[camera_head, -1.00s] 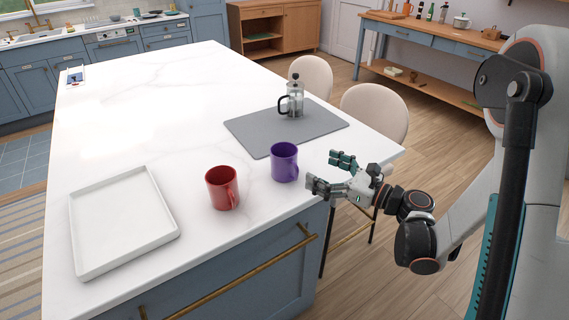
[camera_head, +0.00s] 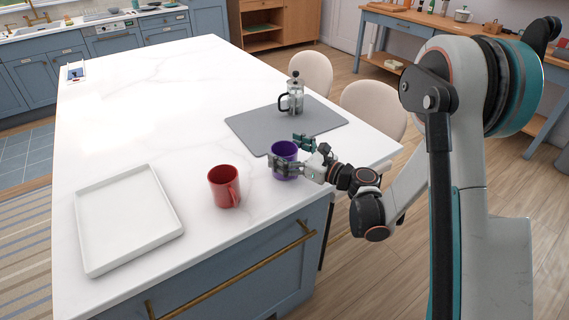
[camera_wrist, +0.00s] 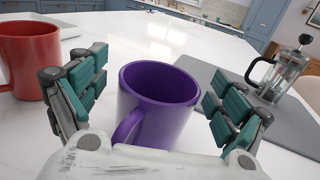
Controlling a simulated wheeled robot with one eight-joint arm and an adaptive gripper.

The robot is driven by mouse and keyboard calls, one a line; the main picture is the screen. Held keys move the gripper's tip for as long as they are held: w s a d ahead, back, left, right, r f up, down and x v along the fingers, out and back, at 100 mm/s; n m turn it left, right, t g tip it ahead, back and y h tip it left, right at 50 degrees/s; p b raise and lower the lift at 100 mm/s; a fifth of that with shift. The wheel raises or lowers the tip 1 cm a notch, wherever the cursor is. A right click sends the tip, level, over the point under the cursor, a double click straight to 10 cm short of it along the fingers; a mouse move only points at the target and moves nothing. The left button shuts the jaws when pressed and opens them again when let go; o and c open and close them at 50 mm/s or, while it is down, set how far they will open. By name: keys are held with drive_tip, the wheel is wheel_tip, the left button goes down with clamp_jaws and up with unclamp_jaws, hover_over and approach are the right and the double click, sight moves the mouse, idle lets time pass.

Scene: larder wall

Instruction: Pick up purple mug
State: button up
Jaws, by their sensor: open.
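The purple mug (camera_head: 285,152) stands upright on the white counter, beside the front edge of the grey mat. It also shows in the wrist view (camera_wrist: 160,98), with its handle at the lower left, toward my gripper. My gripper (camera_head: 291,151) is open, with one finger on each side of the mug. In the wrist view its teal-padded fingers (camera_wrist: 158,95) stand apart from the mug, with gaps on both sides. The fingers partly hide the mug in the head view.
A red mug (camera_head: 224,186) stands just left of the purple one. A white tray (camera_head: 82,246) lies further left. A French press (camera_head: 292,97) stands on the grey mat (camera_head: 250,128) behind. The counter's far left is mostly clear.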

drive_tip(key=shift+w+a, duration=0.1)
drive_tip(key=shift+a, duration=0.1)
drive_tip(key=c, duration=1.5)
drive_tip(key=shift+r, duration=0.1)
